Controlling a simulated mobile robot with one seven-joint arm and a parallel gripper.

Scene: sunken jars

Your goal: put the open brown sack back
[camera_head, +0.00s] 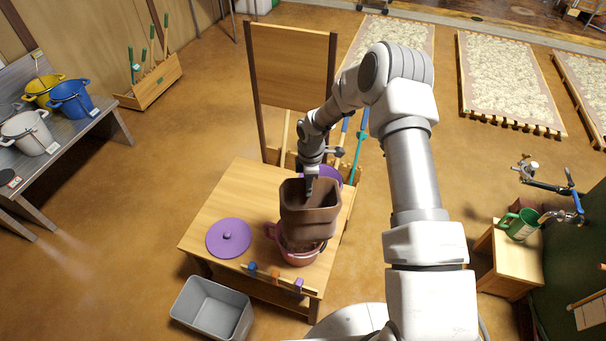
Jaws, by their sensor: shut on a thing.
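The open brown sack (309,217) is a tall, dark brown, open-topped container in the middle of the head view. My gripper (311,178) points down at its opening and is shut on it, with the fingertips partly hidden by the sack. The sack is upright above the wooden table and overlaps a pink-red pot (298,257) in the picture. I cannot tell whether the sack's bottom touches the pot.
The wooden table (213,211) also bears a purple lid (229,238) and a purple pot (330,172) behind the sack. A grey bin (211,309) stands on the floor in front. Buckets stand on the left bench; a green can (521,226) is at right.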

